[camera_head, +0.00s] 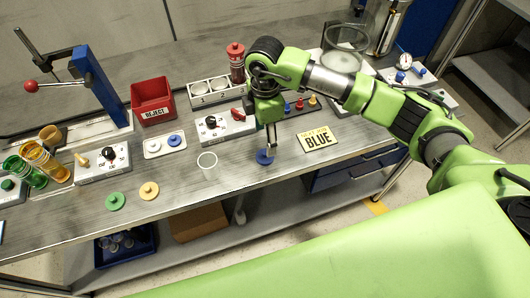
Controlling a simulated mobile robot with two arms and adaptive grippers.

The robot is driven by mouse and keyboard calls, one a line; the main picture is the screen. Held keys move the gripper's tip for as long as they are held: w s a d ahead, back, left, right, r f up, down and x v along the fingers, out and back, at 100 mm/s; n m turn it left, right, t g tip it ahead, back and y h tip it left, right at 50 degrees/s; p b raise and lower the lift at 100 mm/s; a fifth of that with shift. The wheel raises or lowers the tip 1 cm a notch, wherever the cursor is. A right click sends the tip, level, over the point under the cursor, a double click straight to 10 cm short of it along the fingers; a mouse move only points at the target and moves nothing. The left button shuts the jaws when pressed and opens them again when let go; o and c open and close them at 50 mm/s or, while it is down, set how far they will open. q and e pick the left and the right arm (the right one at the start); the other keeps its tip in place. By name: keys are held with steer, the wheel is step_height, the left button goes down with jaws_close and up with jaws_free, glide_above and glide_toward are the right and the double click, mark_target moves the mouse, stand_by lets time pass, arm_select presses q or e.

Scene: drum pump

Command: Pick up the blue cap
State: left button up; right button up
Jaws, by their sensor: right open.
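A blue cap (264,158) lies flat near the front edge of the grey workbench (235,174). My right gripper (270,145) points down right above it, with its fingers reaching to the cap's top. The gripper is open. The fingers partly hide the cap, and I cannot tell whether they touch it. A green cap (115,201) and a tan cap (149,191) lie farther left on the bench. My left gripper is not in view.
A clear cup (208,165) stands left of the blue cap. Behind are a control box (226,127), a red REJECT bin (152,101) and a white plate (165,146) with small discs. The front strip around the cap is mostly clear.

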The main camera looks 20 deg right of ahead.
mark_target(265, 153)
step_height(265, 153, down, 2)
steer(key=shift+f, duration=0.25)
steer(key=shift+s+f+p, duration=0.1)
steer(key=shift+f+p, duration=0.2)
steer(key=shift+p, duration=0.25)
step_height(265, 153, down, 4)
steer(key=shift+r+p, duration=0.15)
steer(key=shift+p, duration=0.7)
steer(key=shift+f, duration=0.45)
steer(key=c, duration=0.8)
